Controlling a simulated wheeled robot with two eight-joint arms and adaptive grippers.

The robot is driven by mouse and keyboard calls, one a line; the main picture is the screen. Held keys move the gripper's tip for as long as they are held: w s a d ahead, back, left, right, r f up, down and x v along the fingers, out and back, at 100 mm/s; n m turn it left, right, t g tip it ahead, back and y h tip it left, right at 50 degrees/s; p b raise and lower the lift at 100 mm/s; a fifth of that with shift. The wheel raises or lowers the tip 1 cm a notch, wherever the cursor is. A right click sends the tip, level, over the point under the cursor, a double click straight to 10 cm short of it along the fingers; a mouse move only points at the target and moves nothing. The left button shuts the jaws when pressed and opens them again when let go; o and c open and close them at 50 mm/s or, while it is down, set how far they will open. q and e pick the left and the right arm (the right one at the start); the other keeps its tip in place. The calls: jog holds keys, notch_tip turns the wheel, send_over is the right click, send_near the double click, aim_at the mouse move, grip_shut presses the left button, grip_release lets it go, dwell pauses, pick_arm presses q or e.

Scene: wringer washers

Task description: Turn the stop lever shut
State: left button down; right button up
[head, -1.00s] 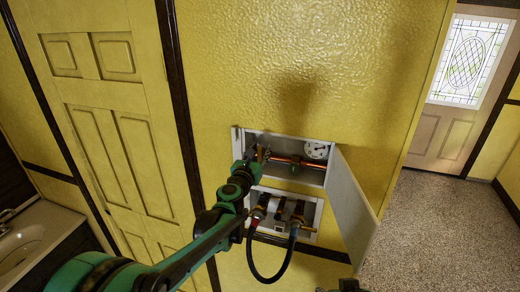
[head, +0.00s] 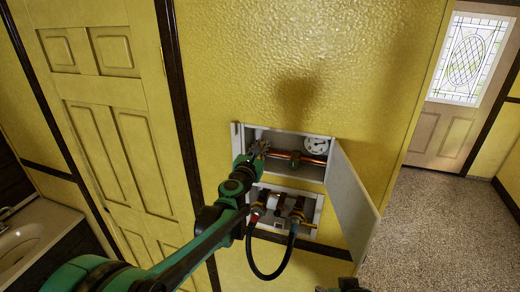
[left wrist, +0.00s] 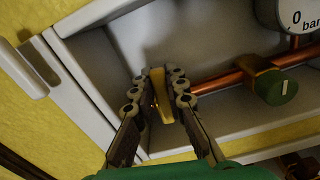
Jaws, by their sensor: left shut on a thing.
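My left gripper (head: 260,149) reaches into the upper part of an open wall box, at its left end. In the left wrist view its two fingers (left wrist: 158,80) are shut on the stop lever (left wrist: 160,98), a narrow yellow bar with one finger on each side. The lever lies at the left end of a copper pipe (left wrist: 222,81). The fingers hide part of the lever and where it joins the pipe. A dark and green part at the bottom edge of the head view seems to be my right gripper (head: 346,286), mostly cut off.
A round gauge (head: 316,145) and a green knob (head: 295,160) sit on the pipe right of my gripper. The box door (head: 352,198) stands open at right. Below, a second recess holds fittings with a dark looped hose (head: 262,270).

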pick_arm(q)
jog(key=shift+s+d+f+m+b, duration=0.15)
jog(key=shift+d+m+b, duration=0.25)
jog(key=shift+m, duration=0.45)
jog(key=shift+s+d+f+m+b, duration=0.15)
jog(key=shift+m+b, duration=0.45)
jog(key=shift+m, duration=0.3)
jog(key=shift+d+f+m+b, duration=0.1)
jog(key=shift+d+m+b, duration=0.3)
jog(key=shift+m, duration=0.45)
jog(key=shift+a, duration=0.1)
jog(key=c, duration=1.5)
grip_release()
jog(key=shift+c, duration=0.2)
